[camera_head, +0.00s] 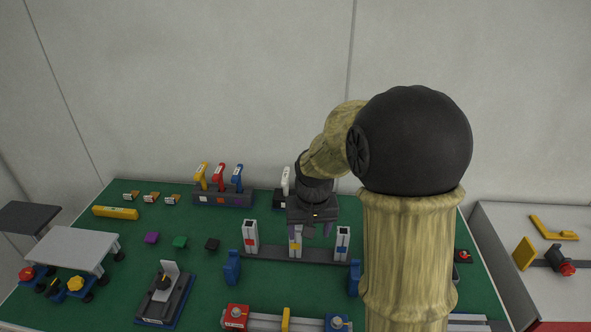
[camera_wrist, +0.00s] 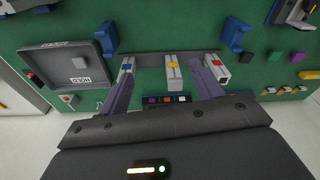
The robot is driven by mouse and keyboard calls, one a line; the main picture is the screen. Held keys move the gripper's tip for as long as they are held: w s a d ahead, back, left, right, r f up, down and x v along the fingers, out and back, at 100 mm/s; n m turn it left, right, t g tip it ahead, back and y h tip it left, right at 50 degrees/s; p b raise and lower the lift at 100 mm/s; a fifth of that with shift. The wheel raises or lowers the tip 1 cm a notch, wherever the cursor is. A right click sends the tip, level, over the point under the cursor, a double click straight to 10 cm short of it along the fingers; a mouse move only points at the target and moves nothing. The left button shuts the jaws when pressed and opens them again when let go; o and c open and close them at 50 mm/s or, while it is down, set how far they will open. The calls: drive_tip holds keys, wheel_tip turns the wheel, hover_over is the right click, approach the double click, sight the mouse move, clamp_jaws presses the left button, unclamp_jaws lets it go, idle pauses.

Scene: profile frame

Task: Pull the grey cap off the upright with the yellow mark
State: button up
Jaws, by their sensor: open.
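The upright with the yellow mark (camera_head: 295,244) stands in the middle of a row of three on a dark bar. Its top is hidden behind my gripper (camera_head: 316,232) in the head view. In the wrist view this upright (camera_wrist: 174,77) stands between my two spread fingers, with clear gaps on both sides. Its grey cap cannot be told apart clearly from the pale upright. My gripper is open and empty. The upright with the red mark (camera_head: 250,239) stands left in the head view, and the one with the blue mark (camera_head: 342,244) stands right.
Blue brackets (camera_head: 232,268) (camera_head: 354,278) stand in front of the dark bar (camera_head: 270,253). Coloured levers (camera_head: 218,180) stand behind. A grey tray (camera_wrist: 77,67) lies left in the wrist view. Bare green board (camera_head: 200,262) shows left of the row.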

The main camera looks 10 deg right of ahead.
sight(296, 228)
drive_tip(key=w+r+m+p, duration=0.1)
drive_tip(key=w+r+p, duration=0.1)
drive_tip(key=w, duration=0.6)
drive_tip(key=w+r+m+g+p, duration=0.1)
drive_tip(key=w+p, duration=0.1)
drive_tip(key=w, duration=0.6)
drive_tip(key=shift+r+g+p, duration=0.3)
drive_tip(key=shift+r, duration=0.1)
drive_tip(key=shift+d, duration=0.1)
drive_tip(key=shift+w+f, duration=0.1)
drive_tip(key=shift+f, duration=0.1)
wheel_tip(296, 228, down, 17)
drive_tip(key=p, duration=0.4)
drive_tip(key=shift+p, duration=0.4)
drive_tip(key=c, duration=1)
drive_tip(key=shift+c, duration=0.2)
drive_tip(key=shift+r, duration=0.15)
